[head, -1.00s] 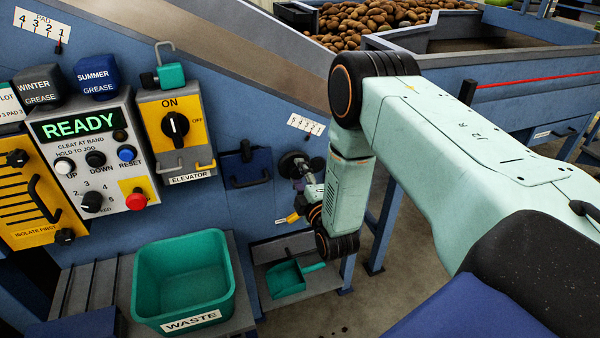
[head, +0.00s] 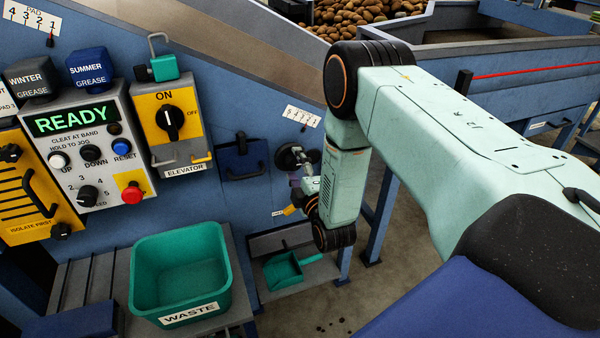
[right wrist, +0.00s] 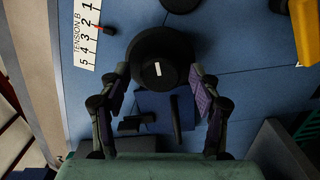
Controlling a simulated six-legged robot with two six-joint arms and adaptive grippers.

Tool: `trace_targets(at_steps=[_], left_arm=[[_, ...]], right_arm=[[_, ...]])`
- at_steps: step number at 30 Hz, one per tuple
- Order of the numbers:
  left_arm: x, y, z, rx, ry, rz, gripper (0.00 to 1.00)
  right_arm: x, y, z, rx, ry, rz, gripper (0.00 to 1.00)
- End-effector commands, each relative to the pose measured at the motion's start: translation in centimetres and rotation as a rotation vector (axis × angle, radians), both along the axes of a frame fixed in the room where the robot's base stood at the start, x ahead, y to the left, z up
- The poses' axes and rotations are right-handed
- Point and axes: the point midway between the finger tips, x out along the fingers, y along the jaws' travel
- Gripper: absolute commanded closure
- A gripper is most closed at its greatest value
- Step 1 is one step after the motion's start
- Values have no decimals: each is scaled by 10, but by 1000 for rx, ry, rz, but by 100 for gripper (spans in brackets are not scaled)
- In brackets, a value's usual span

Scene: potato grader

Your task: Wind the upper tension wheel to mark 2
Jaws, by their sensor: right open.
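The dark tension wheel (head: 290,156) stands on the blue side panel, below a small white scale (head: 302,116). In the right wrist view the wheel (right wrist: 160,58) has a pale mark on its hub. The scale there (right wrist: 86,32) reads TENSION B, with marks 1 to 5. My left gripper is out of view.
A control box (head: 88,150) and a yellow elevator switch (head: 170,125) are to the left. A green waste bin (head: 180,270) stands below, and a green scoop (head: 284,268) lies on a low shelf. A second dark round part (right wrist: 180,4) is cut off at the wrist view's top edge.

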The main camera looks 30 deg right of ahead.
Motion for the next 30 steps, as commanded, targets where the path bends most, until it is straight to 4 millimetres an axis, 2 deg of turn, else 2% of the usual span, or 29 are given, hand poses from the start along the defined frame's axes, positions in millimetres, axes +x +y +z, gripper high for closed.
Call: trace_targets(at_steps=[5, 12, 18, 24, 30], left_arm=[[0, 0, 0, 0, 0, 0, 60], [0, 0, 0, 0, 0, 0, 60], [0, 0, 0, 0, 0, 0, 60], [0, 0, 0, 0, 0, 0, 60], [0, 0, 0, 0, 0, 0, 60]], right_arm=[[-22, 5, -1, 2, 5, 0, 37], [-71, 17, -1, 1, 6, -1, 37], [-102, 24, -1, 1, 3, 0, 37], [-114, 28, 0, 0, 1, 0, 37], [-115, 28, 0, 0, 0, 0, 37]])
